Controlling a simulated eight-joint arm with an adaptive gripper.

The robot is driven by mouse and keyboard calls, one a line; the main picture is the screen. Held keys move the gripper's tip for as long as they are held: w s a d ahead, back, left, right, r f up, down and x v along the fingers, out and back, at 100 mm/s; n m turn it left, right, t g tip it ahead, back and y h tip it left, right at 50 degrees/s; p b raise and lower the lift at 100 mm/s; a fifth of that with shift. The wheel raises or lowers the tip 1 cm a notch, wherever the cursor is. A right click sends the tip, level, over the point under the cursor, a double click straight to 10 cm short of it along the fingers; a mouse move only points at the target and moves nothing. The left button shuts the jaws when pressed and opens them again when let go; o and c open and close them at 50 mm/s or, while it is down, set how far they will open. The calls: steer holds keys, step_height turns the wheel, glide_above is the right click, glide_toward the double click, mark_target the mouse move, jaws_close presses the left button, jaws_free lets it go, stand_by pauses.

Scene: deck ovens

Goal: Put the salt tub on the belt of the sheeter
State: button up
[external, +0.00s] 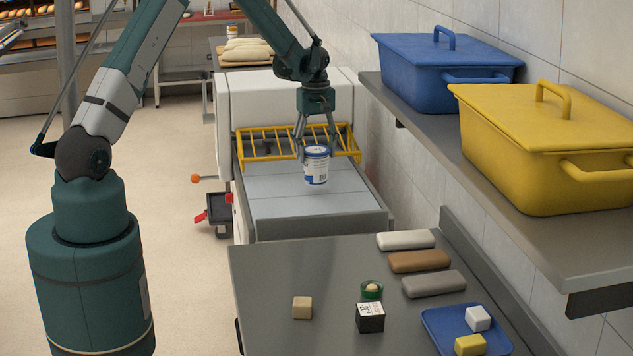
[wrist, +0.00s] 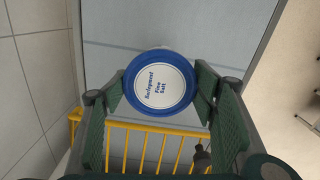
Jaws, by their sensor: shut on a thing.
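The salt tub (external: 316,168) is a white and blue tub with a label. My gripper (external: 316,146) is shut on the tub from above, with a finger on each side; the fingers also show in the wrist view (wrist: 160,95). The tub is upright over the pale belt (external: 290,205) of the sheeter (external: 262,100). I cannot tell whether its base touches the belt.
A yellow guard grid (external: 262,143) stands across the sheeter just behind the tub. A grey table (external: 270,270) in front holds loaf-like blocks, small cubes and a blue tray (external: 432,318). Blue (external: 425,75) and yellow (external: 540,150) lidded bins stand on a wall shelf at right. The belt around the tub is clear.

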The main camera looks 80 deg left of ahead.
mark_target(316, 161)
steer(key=shift+f+p, duration=0.3)
steer(key=shift+f, duration=1.55)
steer(key=shift+f, duration=0.2)
steer(key=o, duration=1.3)
steer(key=shift+o, duration=0.2)
steer(key=shift+r, duration=0.2)
steer(key=shift+r+b, duration=0.75)
steer(key=shift+r, duration=5.25)
